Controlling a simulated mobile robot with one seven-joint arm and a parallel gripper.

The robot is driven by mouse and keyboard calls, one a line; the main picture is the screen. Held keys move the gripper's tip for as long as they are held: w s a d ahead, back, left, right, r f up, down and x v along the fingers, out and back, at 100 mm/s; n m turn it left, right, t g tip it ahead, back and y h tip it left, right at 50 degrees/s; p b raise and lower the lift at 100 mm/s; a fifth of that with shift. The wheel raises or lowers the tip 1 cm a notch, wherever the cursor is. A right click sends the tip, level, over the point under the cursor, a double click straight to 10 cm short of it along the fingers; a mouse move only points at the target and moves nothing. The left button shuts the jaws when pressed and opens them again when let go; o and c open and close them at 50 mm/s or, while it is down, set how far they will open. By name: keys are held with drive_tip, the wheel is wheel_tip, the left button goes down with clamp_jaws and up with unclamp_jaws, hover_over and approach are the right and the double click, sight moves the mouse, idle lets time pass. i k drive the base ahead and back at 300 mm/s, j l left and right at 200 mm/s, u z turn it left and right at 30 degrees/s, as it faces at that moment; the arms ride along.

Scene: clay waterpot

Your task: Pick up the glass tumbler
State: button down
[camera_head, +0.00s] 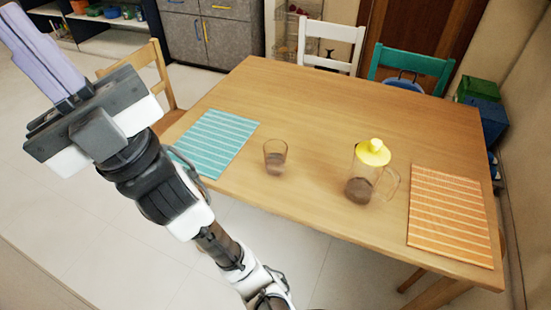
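The glass tumbler (275,157) is a small clear glass with a brownish tint. It stands upright on the wooden table, just right of the teal striped placemat. My gripper (17,14) is at the upper left, raised, far to the left of the tumbler and apart from it. Its long lavender fingers point up and left, away from the table. They lie side by side at the middle of the hand with no visible gap, and nothing shows between them.
The wooden table (325,105) has bare room around the tumbler. A clear pitcher (361,188) with a yellow lid and dark contents stands to the right. A teal placemat (217,143) and an orange placemat (449,215) lie flat. Chairs (330,32) stand around the table.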

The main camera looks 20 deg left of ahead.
sight(274, 165)
drive_tip(key=k+j+u, duration=0.1)
drive_tip(key=j+u, duration=0.15)
drive_tip(key=j, duration=0.4)
drive_tip(key=j+u, duration=0.3)
drive_tip(key=j, duration=0.35)
